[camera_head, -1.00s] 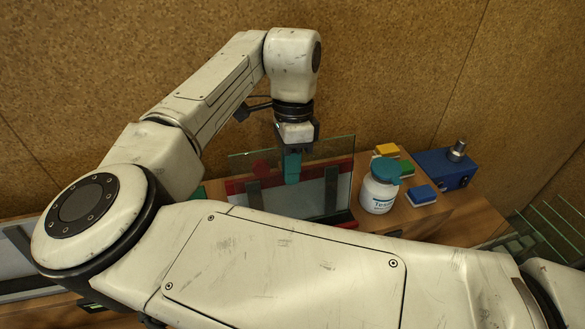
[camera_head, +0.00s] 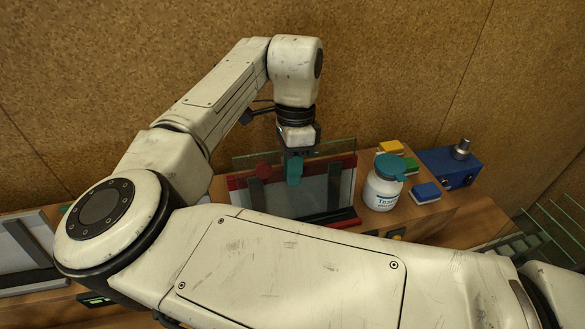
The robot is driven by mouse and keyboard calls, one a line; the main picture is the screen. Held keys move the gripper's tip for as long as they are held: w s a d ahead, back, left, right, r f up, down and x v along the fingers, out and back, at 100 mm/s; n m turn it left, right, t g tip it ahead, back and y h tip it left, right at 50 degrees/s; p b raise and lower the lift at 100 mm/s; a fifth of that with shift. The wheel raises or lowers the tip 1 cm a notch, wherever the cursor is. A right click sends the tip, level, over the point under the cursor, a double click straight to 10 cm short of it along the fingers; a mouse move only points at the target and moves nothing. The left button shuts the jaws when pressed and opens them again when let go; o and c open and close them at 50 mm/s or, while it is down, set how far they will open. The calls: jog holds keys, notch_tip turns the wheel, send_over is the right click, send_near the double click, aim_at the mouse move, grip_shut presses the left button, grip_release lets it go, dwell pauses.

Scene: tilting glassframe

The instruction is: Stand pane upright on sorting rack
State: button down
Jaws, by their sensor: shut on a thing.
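My gripper (camera_head: 294,170) points down with teal finger pads and is shut on a clear, greenish-edged glass pane (camera_head: 325,148). At the lower right, a rack-like stand (camera_head: 535,230) holds or has thin greenish bars; which item is the sorting rack is not clear.
A white jar with a teal lid (camera_head: 382,188) stands right of the board. Yellow, green and blue blocks (camera_head: 426,193) and a blue box with a metal knob (camera_head: 450,166) are beyond it. Another framed board (camera_head: 30,245) is at the left. A cork wall stands behind.

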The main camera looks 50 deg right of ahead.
jog(key=c, duration=1.1)
grip_release()
notch_tip(320, 180, up, 11)
jog(key=d+b, duration=0.1)
jog(key=shift+w+d+f+b, duration=0.15)
jog(key=shift+w+d+b, duration=0.2)
jog(key=shift+w, duration=0.1)
jog(key=shift+s+f, duration=0.1)
